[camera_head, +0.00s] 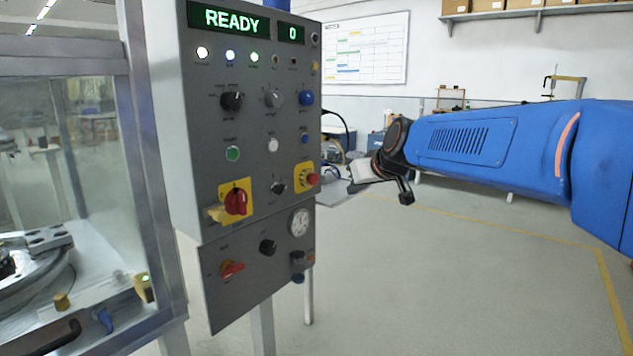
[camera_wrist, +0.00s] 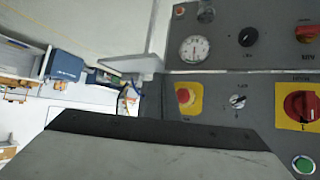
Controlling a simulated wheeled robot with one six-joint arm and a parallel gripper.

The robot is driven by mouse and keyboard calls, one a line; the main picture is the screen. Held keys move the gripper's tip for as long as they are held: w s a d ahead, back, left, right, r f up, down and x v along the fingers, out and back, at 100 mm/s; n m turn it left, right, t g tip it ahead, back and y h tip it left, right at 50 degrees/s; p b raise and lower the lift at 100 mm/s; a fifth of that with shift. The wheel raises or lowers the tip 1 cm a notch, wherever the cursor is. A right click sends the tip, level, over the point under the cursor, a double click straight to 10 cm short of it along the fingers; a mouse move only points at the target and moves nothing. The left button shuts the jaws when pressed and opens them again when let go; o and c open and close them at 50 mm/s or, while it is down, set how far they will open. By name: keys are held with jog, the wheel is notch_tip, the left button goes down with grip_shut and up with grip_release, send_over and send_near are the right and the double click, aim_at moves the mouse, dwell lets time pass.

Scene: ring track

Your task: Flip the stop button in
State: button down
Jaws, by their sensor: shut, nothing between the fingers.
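The stop button (camera_head: 312,180) is a red mushroom head on a yellow plate, at the right edge of the grey control panel (camera_head: 205,150). Its head stands out from the plate. In the wrist view the stop button (camera_wrist: 184,96) shows on its yellow plate, left of a small black-and-silver knob and below the round gauge. My gripper (camera_head: 357,183) is shut and empty, to the right of the stop button and apart from it in the head view. In the wrist view a grey and black part of my gripper fills the lower left and may cover some of the panel.
The panel display (camera_head: 228,20) reads READY and 0. A red rotary switch (camera_head: 236,201) on a yellow plate, a green button (camera_head: 233,153) and a gauge (camera_head: 299,222) are close by. A glazed machine enclosure (camera_head: 95,180) stands at left. The floor (camera_head: 430,280) at right is open.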

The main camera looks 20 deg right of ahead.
jog(key=shift+w+r, duration=0.1)
dwell(0.3)
send_near(318, 183)
jog(key=shift+w+d+f, duration=0.2)
jog(key=shift+w+f, duration=0.65)
jog(key=shift+f, duration=0.05)
jog(key=shift+w+d+f, duration=0.15)
jog(key=shift+w+f, duration=0.75)
jog(key=shift+w+a, duration=0.1)
dwell(0.9)
jog(key=shift+w+a, duration=0.15)
jog(key=shift+w, duration=0.1)
jog(key=shift+w+a, duration=0.3)
jog(key=shift+w, duration=0.1)
dwell(1.0)
jog(key=shift+s+d, duration=0.1)
jog(key=shift+s, duration=0.05)
dwell(0.3)
jog(key=shift+s+d, duration=0.45)
jog(key=shift+s, duration=0.15)
jog(key=shift+s+d, duration=0.1)
jog(key=shift+s+d, duration=0.75)
jog(key=shift+s, duration=0.2)
jog(key=shift+s+d, duration=0.7)
jog(key=shift+s, duration=0.25)
